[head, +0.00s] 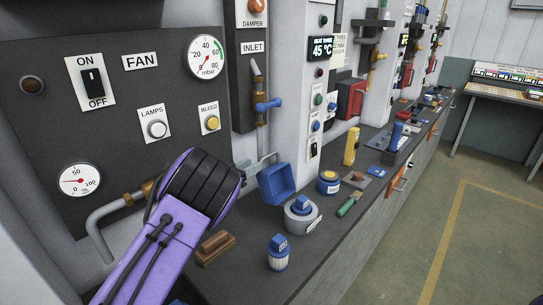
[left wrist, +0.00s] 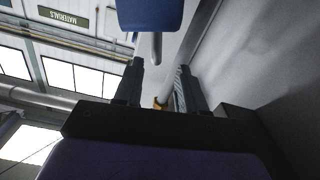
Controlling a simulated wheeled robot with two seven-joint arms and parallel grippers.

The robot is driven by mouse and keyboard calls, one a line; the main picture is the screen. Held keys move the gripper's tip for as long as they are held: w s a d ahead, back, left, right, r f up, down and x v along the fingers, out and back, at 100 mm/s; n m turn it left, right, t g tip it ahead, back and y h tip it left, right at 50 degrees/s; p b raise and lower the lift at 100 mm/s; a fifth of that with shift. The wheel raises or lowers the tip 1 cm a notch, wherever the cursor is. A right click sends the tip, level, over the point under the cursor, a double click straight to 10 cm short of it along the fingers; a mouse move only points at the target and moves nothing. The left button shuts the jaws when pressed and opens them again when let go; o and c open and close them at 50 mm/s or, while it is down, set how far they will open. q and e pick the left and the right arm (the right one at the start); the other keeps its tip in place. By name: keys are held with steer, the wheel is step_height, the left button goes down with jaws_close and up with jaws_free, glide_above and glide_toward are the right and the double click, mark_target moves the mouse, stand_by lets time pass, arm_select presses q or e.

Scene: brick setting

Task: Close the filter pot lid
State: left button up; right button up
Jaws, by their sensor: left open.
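In the head view, a blue, square, hollow piece (head: 278,184) stands tilted beside the wall, next to a grey metal pipe or bracket. It looks like the raised filter pot lid, but I cannot tell for sure. A blue piece, perhaps the same one, shows at the top of the left wrist view (left wrist: 150,14), beyond the fingertips. My left gripper (head: 243,171) is just left of the blue piece, mostly hidden behind my black wrist. In the left wrist view its two dark fingers (left wrist: 157,82) are apart with nothing clearly held. My right gripper is not in view.
A round white pot with a blue top (head: 301,216), a small blue-capped jar (head: 278,252) and a brown block (head: 215,247) stand on the dark bench. A blue-handled valve (head: 268,105) is on the wall above. The aisle floor (head: 455,240) is clear.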

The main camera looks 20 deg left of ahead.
mark_target(265, 158)
arm_select(q)
steer(key=p+x, duration=0.1)
steer(key=x, duration=0.2)
steer(key=p+x, duration=0.1)
steer(key=x, duration=0.2)
steer(key=shift+w+d+r, duration=0.2)
steer(key=shift+d, duration=0.05)
steer(key=shift+w+d+f, duration=0.1)
steer(key=shift+w+f, duration=0.05)
steer(key=shift+w, duration=0.15)
steer(key=shift+s, duration=0.1)
jaws_close()
